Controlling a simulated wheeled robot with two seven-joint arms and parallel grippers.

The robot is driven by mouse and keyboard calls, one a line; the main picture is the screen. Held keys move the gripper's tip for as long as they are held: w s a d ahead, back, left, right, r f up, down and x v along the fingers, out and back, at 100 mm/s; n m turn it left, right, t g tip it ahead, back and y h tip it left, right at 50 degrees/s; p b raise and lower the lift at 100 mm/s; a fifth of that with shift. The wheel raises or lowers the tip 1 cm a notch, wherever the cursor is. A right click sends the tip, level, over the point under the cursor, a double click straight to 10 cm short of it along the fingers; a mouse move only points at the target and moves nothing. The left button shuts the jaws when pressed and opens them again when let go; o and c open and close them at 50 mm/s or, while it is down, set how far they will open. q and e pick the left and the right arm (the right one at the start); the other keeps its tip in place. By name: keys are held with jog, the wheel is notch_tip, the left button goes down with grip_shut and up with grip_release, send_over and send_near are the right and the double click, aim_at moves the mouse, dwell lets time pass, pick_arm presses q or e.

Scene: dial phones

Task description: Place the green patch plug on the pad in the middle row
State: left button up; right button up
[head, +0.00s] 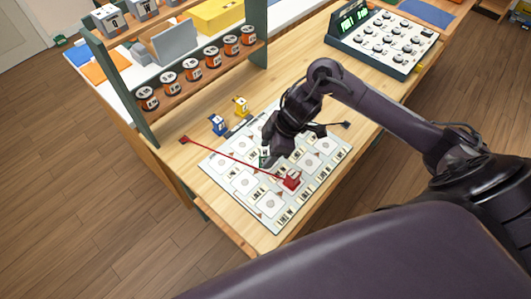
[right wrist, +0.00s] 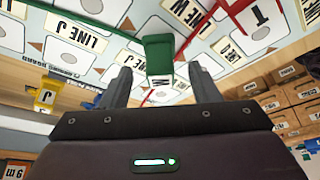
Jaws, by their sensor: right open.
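The green patch plug (right wrist: 158,52) stands between the spread fingertips of my right gripper (right wrist: 160,84), with a gap on each side in the right wrist view. In the head view my right gripper (head: 267,158) is low over the patch board (head: 217,168) and hides most of the plug; only a little green shows. The board carries rows of pale square pads with printed labels. I cannot tell exactly how the plug sits on its pad. My left gripper is not in view.
A red plug (head: 291,180) stands on the board near the gripper, with a red cable (head: 230,157) across the board. A blue plug (head: 218,125) and a yellow plug (head: 240,106) stand behind the board. A spool shelf (head: 200,78) and a dial console (head: 383,43) stand farther back.

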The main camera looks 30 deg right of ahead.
jog(key=v, duration=1)
jog(key=shift+p, duration=0.4)
jog(key=shift+a+f, duration=0.1)
